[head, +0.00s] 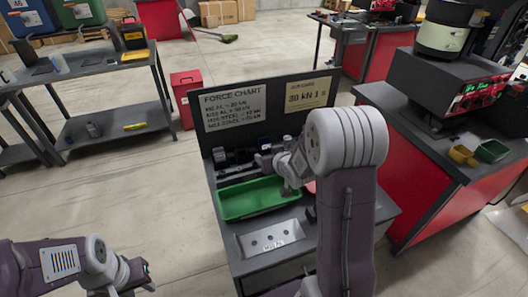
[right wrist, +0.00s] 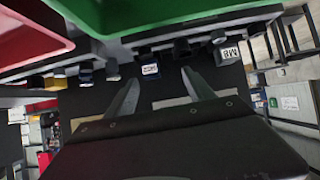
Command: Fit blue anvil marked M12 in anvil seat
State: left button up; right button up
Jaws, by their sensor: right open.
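A row of small blocks runs below the trays in the right wrist view. A small block with a blue edge and a pale marked face (right wrist: 150,70) is among them; its marking is too small to read surely. My right gripper (right wrist: 159,77) is open and empty, its two fingertips on either side of this block in the picture; I see no contact. In the head view my right gripper (head: 272,160) is small and partly hidden by my arm behind the green tray. My left gripper (head: 143,275) is low at the left, its jaws unclear. I cannot make out the anvil seat.
A green tray (head: 221,205) and a grey plate with holes (head: 248,243) lie on the bench before the force chart (head: 233,105). A red tray (right wrist: 30,35) and another marked block (right wrist: 228,52) show in the right wrist view. Side benches stand left and right.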

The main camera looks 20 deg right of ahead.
aim_at(266, 144)
jog(key=shift+t, duration=0.9)
jog(key=d, duration=0.1)
jog(key=w+d+f+b, duration=0.1)
jog(key=w+d, duration=0.1)
jog(key=shift+w+f+b, duration=0.15)
jog(key=shift+f+b, duration=0.15)
jog(key=shift+w+d+r, duration=0.15)
jog(key=shift+d, duration=0.05)
jog(key=shift+w+r, duration=0.1)
jog(key=shift+w, duration=0.05)
jog(key=x, duration=0.9)
jog(key=shift+a+r, duration=0.1)
jog(key=shift+a, duration=0.1)
pick_arm(q)
notch_tip(266, 144, down, 3)
jog(key=shift+r, duration=0.1)
pick_arm(e)
jog(key=shift+r, duration=0.1)
jog(key=c, duration=0.4)
grip_shut()
